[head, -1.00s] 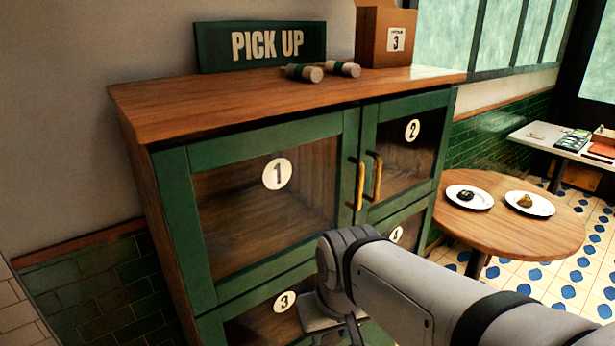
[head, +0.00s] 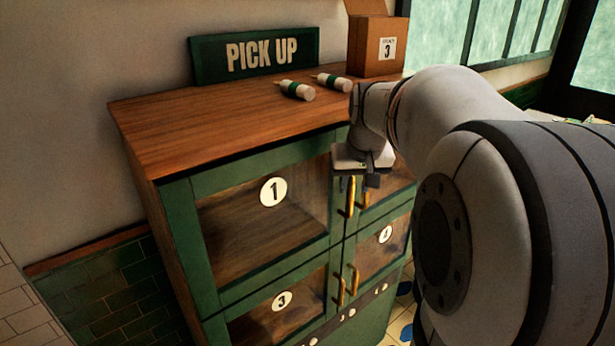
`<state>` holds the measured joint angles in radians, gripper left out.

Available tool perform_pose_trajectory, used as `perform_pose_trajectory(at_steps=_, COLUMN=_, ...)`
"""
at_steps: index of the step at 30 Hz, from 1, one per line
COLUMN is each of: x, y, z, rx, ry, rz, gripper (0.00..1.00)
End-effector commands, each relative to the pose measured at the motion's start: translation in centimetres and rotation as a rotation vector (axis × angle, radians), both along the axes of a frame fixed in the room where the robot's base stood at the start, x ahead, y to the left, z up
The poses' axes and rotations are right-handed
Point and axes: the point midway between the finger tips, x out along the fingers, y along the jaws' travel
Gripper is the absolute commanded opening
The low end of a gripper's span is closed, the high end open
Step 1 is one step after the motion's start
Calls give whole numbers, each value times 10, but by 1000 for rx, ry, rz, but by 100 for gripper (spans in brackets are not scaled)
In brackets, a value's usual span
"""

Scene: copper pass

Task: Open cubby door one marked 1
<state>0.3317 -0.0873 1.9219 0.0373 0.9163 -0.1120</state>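Cubby door one (head: 245,247) has a green frame, a glass pane and a round white label 1 (head: 273,191). It looks shut, at the upper left of the cabinet. Its brass handle (head: 350,196) is upright at the door's right edge, close beside the handle of door two (head: 365,192). My gripper (head: 366,180) is at the top of these handles, seen from behind. Its fingers are mostly hidden, so I cannot tell whether they are open or touch a handle. My arm covers most of door two and its label.
Doors marked 3 (head: 281,300) and 4 (head: 386,234) are below, with their own brass handles. On the wooden cabinet top (head: 200,120) are a PICK UP sign (head: 255,53), two white bottles with green bands lying down, and a brown box marked 3 (head: 378,45).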

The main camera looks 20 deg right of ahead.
Motion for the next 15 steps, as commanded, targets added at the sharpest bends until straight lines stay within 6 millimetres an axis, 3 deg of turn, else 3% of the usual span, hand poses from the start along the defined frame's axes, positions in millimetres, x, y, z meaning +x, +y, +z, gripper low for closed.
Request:
perform_pose_trajectory(at_steps=7, x=14, y=-4, z=-36, rx=1, ry=3, rz=0, gripper=33)
perform_pose_trajectory(at_steps=15, x=19, y=-5, z=-49, rx=0, ry=0, rz=0, gripper=33)
